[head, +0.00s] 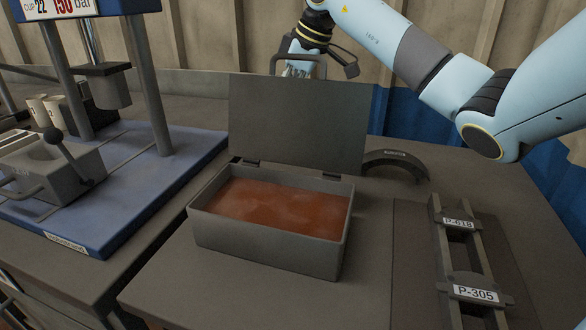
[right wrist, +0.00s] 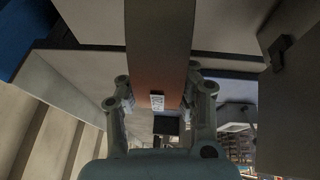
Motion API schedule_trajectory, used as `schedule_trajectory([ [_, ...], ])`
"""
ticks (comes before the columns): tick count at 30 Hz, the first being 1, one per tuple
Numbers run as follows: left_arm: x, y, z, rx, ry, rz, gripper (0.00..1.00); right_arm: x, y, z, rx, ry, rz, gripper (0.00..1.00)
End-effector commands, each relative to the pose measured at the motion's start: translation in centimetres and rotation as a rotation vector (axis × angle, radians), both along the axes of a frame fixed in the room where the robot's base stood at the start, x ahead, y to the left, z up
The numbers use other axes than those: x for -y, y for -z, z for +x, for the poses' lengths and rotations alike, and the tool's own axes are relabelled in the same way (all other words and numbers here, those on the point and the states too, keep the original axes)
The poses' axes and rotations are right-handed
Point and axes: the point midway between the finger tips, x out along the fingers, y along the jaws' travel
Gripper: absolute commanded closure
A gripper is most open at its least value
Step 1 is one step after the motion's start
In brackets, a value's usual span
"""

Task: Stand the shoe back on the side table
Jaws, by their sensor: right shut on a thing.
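My right gripper (head: 292,70) is behind the raised lid of the grey box, its fingertips partly hidden by the lid. In the right wrist view, its fingers (right wrist: 161,100) are closed on both sides of a curved brown-grey brake shoe (right wrist: 160,45), which has a small label near its lower end. In the head view, I cannot clearly make out the held shoe. Another dark, arched brake shoe (head: 398,160) with a label stands on the grey table (head: 180,285), right of and behind the box. My left gripper is not in view.
The open grey box (head: 268,255) holds reddish-brown content; its lid (head: 300,125) stands up at the back. A rack (head: 445,240) with labels P-618 and P-305 lies at right. A press on a blue base (head: 130,190) stands left. A wall is behind.

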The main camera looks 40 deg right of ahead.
Motion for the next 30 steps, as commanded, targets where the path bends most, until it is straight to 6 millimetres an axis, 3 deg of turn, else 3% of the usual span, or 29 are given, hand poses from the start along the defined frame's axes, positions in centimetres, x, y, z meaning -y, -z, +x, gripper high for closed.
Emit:
schedule_trajectory([
  [21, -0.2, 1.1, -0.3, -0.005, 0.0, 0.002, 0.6, 0.2, 10.3, 0.1, 0.002, 0.006, 0.0, 1.0],
  [30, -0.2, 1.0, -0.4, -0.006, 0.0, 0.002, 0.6, 0.2, 10.5, 0.1, 0.003, 0.004, -0.001, 1.0],
])
